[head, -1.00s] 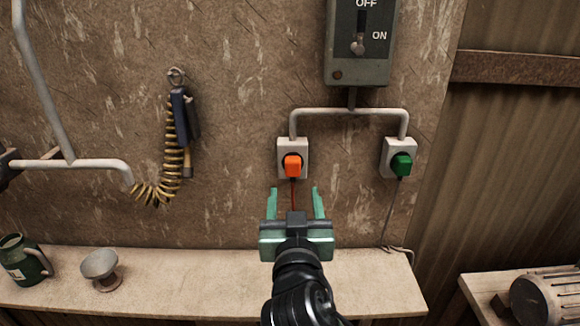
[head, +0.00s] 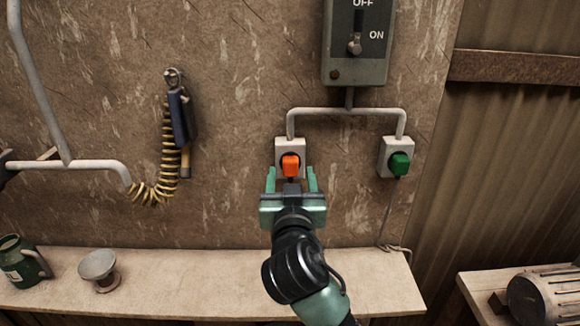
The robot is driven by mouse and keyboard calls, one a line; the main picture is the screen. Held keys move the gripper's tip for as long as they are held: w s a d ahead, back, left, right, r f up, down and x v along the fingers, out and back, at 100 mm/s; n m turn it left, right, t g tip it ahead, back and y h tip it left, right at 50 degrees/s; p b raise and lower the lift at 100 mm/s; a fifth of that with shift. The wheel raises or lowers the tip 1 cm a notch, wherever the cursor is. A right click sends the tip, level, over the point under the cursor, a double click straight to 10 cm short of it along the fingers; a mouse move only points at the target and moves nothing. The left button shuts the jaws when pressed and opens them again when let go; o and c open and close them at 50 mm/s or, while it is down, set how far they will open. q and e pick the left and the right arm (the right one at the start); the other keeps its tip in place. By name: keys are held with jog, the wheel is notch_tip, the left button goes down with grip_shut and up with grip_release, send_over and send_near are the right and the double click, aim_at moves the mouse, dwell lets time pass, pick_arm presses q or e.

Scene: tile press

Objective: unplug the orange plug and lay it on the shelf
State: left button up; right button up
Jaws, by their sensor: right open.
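The orange plug (head: 290,164) sits in the left white socket (head: 279,147) on the wall. Its cable, running down, is mostly hidden behind my right gripper. My right gripper (head: 291,177) is open, its two green fingers pointing up at the wall just below the plug, one to each side. I cannot tell whether the fingers reach beside the plug in depth. The pale shelf (head: 200,282) runs along the wall below, with its middle partly behind my right arm. My left gripper is not in view.
A green plug (head: 399,164) is in the right socket, its cable hanging to the shelf. A grey switch box (head: 355,65) is above. A coiled hose (head: 166,150) hangs on the wall.

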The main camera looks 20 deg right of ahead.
jog(key=shift+x, duration=1.15)
dwell(0.4)
grip_shut()
jog(key=shift+s+a, duration=0.1)
jog(key=shift+s, duration=0.05)
jog(key=shift+v, duration=2.85)
